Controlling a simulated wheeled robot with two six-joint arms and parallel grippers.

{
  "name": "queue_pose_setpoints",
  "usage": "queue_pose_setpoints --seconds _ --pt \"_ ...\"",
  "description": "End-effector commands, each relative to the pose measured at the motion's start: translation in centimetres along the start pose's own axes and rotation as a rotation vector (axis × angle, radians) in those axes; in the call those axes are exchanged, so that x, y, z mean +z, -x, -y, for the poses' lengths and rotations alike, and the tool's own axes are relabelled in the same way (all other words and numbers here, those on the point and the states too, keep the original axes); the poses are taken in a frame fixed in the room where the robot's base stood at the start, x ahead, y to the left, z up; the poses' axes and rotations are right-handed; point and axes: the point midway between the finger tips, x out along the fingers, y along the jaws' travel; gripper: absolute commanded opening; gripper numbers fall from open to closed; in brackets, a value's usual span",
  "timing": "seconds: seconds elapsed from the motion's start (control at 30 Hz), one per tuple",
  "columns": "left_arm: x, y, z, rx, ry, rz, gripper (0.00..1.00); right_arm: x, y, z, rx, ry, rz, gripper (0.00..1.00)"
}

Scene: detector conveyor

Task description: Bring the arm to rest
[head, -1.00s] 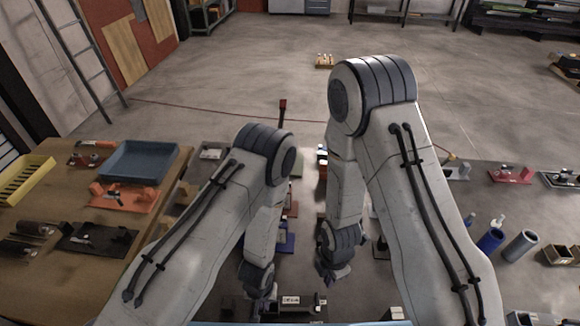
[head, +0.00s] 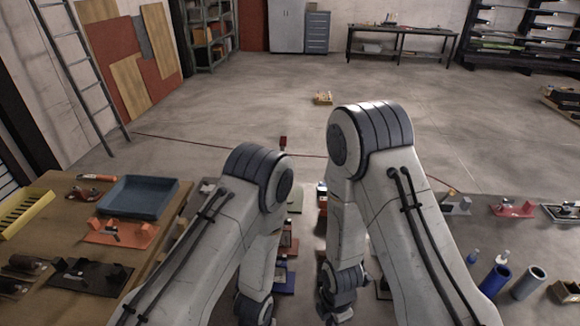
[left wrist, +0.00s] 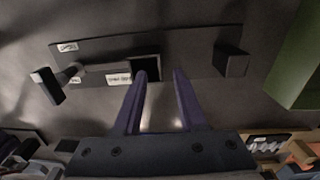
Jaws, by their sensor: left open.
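In the left wrist view, my left gripper (left wrist: 158,100) is open. Its two dark purple fingers stand apart with nothing between them. They point toward a dark fixture plate (left wrist: 195,48), which carries a grey handle-like part, a raised block and small white labels. I cannot tell how far the fingertips are from it. In the head view, both of my arms reach down the middle, and the bottom edge cuts them off at the wrists. The right gripper's fingers are out of frame.
A wooden table (head: 62,190) at left holds a blue tray (head: 136,197), a yellow rack (head: 22,212) and an orange fixture (head: 119,233). At right are a red fixture (head: 512,208), a blue cylinder (head: 495,281) and a grey cylinder (head: 528,283). The floor beyond is open.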

Motion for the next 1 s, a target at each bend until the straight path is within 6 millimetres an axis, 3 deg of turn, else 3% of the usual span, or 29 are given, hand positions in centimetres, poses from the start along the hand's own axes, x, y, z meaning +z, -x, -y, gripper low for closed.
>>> queue_pose_setpoints --seconds 0.1,0.3,0.63,0.83,1.0 --pt "-0.1 2.7 -0.1 0.002 0.000 -0.005 0.41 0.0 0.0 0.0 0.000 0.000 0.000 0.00" --pt "-0.1 6.0 0.0 0.002 0.000 -0.004 0.41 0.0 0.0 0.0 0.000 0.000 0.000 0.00" --pt "-0.4 8.2 -0.5 0.003 -0.025 -0.009 0.41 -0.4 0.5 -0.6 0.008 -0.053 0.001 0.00" --pt "-0.9 11.3 -2.5 0.015 -0.160 -0.027 0.41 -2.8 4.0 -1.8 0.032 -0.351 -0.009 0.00" --pt "0.6 14.9 -3.8 0.032 -0.310 -0.036 0.41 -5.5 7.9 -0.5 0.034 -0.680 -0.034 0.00"
